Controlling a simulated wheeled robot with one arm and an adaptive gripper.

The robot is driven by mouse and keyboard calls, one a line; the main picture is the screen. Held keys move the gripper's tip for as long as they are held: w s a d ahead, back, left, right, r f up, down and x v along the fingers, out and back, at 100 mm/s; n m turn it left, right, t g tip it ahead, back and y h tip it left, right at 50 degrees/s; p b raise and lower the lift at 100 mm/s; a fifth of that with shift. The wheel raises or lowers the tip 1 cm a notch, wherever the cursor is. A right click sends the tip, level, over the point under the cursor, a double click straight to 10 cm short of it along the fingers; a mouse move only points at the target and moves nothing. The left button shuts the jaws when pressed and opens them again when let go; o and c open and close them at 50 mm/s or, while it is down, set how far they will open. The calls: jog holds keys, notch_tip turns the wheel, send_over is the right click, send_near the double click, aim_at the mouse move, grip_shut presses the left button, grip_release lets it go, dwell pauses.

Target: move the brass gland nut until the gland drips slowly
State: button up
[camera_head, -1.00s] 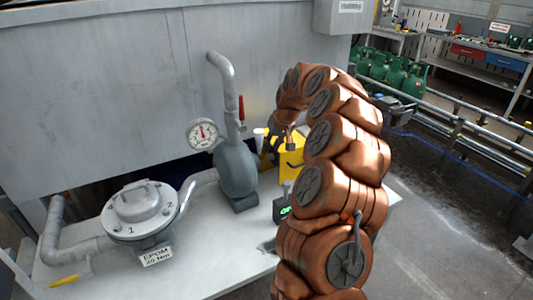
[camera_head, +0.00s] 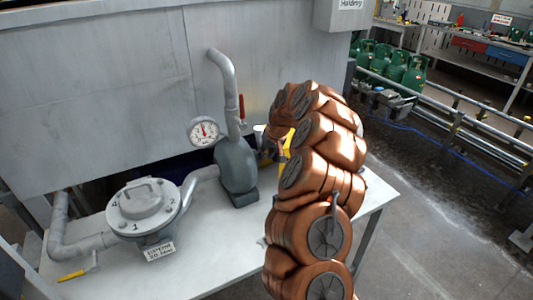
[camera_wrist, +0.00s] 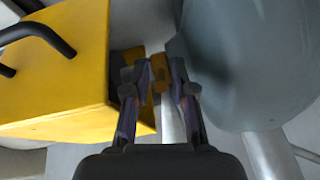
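In the wrist view a small brass-coloured part (camera_wrist: 158,72), which looks like the gland nut, lies in shadow between my fingertips. My gripper (camera_wrist: 161,80) has its two fingers apart, one on each side of that part; I see no clear contact. The grey rounded pump body (camera_wrist: 245,60) is close on the right. In the head view the pump body (camera_head: 237,167) stands on the white bench with a pipe rising from it. There my gripper is mostly hidden behind my brown arm, right of the pump. No drip can be made out.
A yellow box (camera_wrist: 55,65) with black handles is close left of my gripper. The bench (camera_head: 205,255) is clear at front.

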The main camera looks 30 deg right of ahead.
grip_shut()
jog(key=shift+f+b, duration=0.15)
jog(key=shift+b, duration=0.2)
